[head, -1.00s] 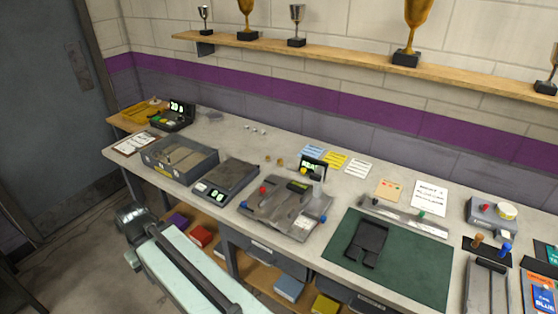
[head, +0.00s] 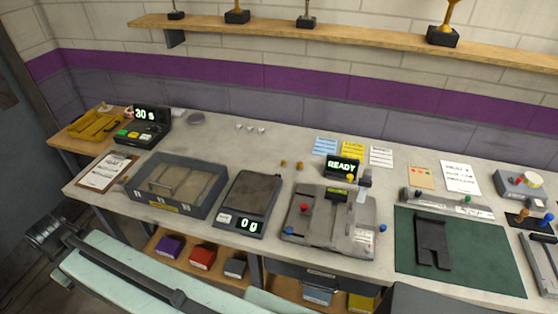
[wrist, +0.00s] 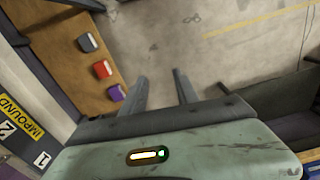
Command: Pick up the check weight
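No object is clearly marked as the check weight. Small brass pieces (head: 299,165) stand mid-bench behind the scale, and several small silver pieces (head: 250,128) stand near the back wall; I cannot tell whether one of them is it. The dark bench scale (head: 248,196) has an empty plate and reads 0 g. My gripper (wrist: 160,75) shows in the wrist view with its two fingers apart and nothing between them. It is over the floor, in front of the bench's lower shelf and away from the bench-top pieces.
A grey tray (head: 132,187) stands left of the scale, and a track fixture (head: 335,240) stands right of it, with a READY display (head: 341,168) behind. A timer box (head: 140,128) reads 30 s. A green mat (head: 480,262) lies at right. The lower shelf holds coloured boxes (head: 203,257).

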